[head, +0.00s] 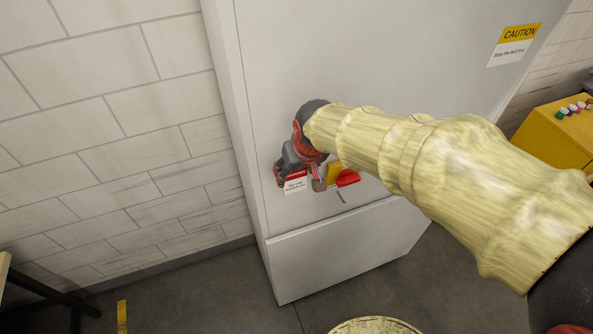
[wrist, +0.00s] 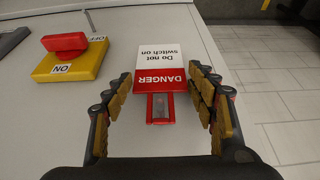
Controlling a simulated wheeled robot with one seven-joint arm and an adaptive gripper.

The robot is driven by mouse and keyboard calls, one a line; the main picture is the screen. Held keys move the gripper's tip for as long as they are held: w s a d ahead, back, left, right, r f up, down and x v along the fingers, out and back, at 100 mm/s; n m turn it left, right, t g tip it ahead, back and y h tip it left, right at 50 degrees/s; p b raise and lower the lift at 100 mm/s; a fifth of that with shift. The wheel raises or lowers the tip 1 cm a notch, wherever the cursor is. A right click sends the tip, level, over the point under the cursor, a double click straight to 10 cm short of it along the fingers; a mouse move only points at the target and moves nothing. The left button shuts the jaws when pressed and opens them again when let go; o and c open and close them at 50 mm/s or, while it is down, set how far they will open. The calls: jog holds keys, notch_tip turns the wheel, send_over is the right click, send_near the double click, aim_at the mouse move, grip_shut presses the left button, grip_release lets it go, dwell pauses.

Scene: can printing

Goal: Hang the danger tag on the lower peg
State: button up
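The danger tag (wrist: 151,54), white with a red band, lies flat in front of the cabinet face. In the wrist view its lettering is upside down, with a red piece holding a grey inset below the band. The tag also shows in the head view (head: 295,186), left of the switch. My gripper (wrist: 161,70) is open, with one finger at each side of the tag and narrow gaps between. A thin peg (head: 341,196) stands below the switch, clear of the tag. It also shows in the wrist view (wrist: 90,20). What holds the tag is unclear.
A yellow switch plate with a red handle (wrist: 65,42), marked ON and OFF, sits beside the tag and close to one finger. The cabinet (head: 275,60) has a caution label (head: 513,44). A yellow box (head: 555,127) stands at the right.

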jog(key=shift+o, duration=1.3)
jog(key=shift+r+p, duration=0.1)
jog(key=shift+p, duration=0.2)
